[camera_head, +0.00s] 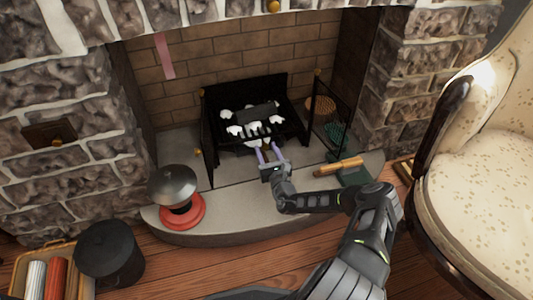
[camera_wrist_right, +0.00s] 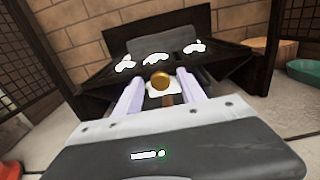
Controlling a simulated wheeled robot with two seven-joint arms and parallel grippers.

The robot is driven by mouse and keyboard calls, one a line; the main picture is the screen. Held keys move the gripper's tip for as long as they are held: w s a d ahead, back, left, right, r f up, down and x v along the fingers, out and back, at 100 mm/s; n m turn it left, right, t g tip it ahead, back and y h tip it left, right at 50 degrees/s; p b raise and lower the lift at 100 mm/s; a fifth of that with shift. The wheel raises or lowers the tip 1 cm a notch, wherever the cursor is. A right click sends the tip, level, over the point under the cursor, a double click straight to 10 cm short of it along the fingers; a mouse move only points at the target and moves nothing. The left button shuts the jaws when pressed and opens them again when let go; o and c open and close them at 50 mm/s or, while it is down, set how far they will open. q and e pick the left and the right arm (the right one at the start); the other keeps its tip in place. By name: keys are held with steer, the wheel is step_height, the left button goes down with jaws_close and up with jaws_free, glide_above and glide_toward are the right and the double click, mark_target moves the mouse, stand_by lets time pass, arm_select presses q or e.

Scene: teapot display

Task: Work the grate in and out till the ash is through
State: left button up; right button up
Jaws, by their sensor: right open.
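The black fire grate (camera_head: 268,97) stands in the brick fireplace, with white ash lumps (camera_head: 235,130) and a dark block (camera_head: 257,113) on it. In the right wrist view, the ash (camera_wrist_right: 157,59) lies behind a round brass knob (camera_wrist_right: 160,82) at the front of the grate. My right gripper (camera_head: 268,152) is open at the grate's front, its two pale lilac fingers pointing inward. In the right wrist view, the knob appears between the fingertips of this gripper (camera_wrist_right: 159,88); I cannot tell whether they touch it. My left gripper is not in view.
Black mesh screen panels (camera_head: 328,110) flank the grate. On the hearth (camera_head: 235,215) are a grey-domed item on a red base (camera_head: 184,212) and a wooden-handled tool (camera_head: 338,166). A black bucket (camera_head: 108,252) stands lower left; an armchair (camera_head: 490,170) stands right.

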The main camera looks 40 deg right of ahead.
steer(key=shift+w+d, duration=0.1)
steer(key=shift+w, duration=0.1)
steer(key=shift+c, duration=0.2)
jaws_close()
stand_by(1.1)
